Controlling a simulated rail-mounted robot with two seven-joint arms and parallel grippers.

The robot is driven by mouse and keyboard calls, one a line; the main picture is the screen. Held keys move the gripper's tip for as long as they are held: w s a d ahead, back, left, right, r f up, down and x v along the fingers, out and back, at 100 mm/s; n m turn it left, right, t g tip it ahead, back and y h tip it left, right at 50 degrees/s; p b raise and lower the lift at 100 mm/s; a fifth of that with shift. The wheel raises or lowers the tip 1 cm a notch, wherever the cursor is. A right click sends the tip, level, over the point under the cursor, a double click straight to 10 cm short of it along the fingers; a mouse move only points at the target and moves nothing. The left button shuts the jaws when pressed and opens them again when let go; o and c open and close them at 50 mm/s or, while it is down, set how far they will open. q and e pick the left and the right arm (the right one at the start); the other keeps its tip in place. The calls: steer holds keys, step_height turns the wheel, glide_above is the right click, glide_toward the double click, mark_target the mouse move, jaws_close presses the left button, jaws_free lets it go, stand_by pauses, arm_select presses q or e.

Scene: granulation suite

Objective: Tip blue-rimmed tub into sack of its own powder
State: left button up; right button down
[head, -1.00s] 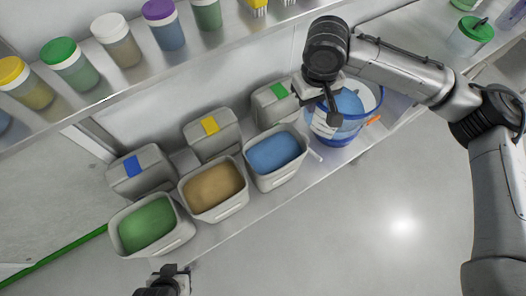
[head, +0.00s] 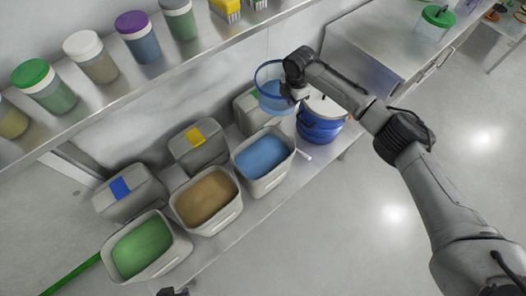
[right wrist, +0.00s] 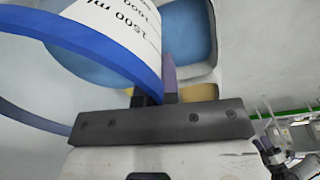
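The blue-rimmed tub (head: 268,72) is clear, with blue powder inside. My right gripper (head: 293,92) is shut on its wall at the rim and holds it raised near the wall, above the green-labelled container. In the right wrist view the tub's blue rim (right wrist: 92,48) and printed millilitre scale fill the upper left, with the wall between the fingers (right wrist: 155,92). The open sack of blue powder (head: 291,165) stands on the bench, below and left of the tub. It also shows in the right wrist view (right wrist: 212,60). My left gripper (head: 172,291) barely shows at the bottom edge.
Open sacks of tan powder (head: 233,217) and green powder (head: 184,254) stand left of the blue one. Closed containers stand behind them. A blue bucket (head: 320,131) with a pale top stands right of the blue sack. A shelf with jars (head: 110,78) overhangs the back.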

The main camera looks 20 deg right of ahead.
steer(key=s+d+f+n, duration=0.2)
steer(key=d+f+n, duration=0.3)
steer(key=f, duration=0.6)
steer(key=shift+d+n, duration=0.35)
steer(key=shift+n, duration=0.65)
